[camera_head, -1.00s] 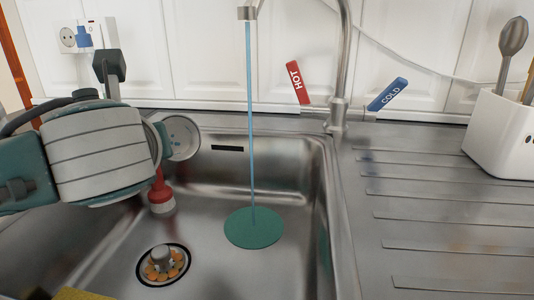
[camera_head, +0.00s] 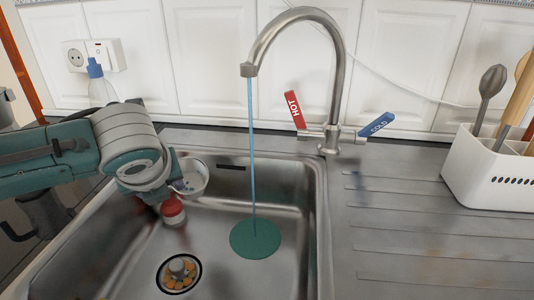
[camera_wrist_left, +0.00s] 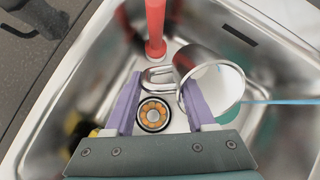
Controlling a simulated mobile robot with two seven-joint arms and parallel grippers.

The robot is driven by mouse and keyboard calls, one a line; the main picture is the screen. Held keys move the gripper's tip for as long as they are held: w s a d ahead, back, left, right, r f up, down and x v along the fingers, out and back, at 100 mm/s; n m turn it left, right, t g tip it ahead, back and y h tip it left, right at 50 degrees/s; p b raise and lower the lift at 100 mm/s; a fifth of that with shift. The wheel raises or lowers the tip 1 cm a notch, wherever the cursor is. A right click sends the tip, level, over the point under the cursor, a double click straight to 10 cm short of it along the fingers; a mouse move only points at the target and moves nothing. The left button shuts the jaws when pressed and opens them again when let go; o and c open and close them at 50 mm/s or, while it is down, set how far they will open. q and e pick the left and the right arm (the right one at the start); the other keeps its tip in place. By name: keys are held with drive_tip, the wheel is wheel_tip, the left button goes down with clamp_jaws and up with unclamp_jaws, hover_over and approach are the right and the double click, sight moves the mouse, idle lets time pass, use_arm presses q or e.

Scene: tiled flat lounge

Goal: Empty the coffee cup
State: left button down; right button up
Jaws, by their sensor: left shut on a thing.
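The coffee cup (camera_head: 192,177) is in my left gripper over the left rear of the sink, tilted with its mouth toward the camera. In the left wrist view the metal-sided cup (camera_wrist_left: 190,60) has a white inside and lies beyond the purple fingers. My left gripper (camera_wrist_left: 160,92) is shut on it around its loop handle. In the head view my left wrist hides the fingertips. I cannot make out liquid in the cup. The steel sink (camera_head: 215,225) lies below, with a drain strainer (camera_head: 179,274). My right gripper is not in view.
The tap (camera_head: 338,85) runs a thin blue stream onto a teal patch (camera_head: 255,239), right of the cup. A red-handled item (camera_head: 172,208) stands close under the cup. A utensil holder (camera_head: 485,175) stands on the right. The ridged drainboard (camera_head: 420,225) is clear.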

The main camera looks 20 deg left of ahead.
use_arm(q)
drive_tip(key=w+a+f+g+h+b, duration=0.2)
drive_tip(key=w+a+g+h+b, duration=0.2)
drive_tip(key=b, duration=1.7)
drive_tip(key=shift+f+g+h, duration=0.2)
drive_tip(key=shift+g+h, duration=0.4)
drive_tip(key=shift+h, duration=0.1)
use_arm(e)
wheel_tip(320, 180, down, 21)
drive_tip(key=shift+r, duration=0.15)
use_arm(q)
drive_tip(key=shift+s, duration=0.1)
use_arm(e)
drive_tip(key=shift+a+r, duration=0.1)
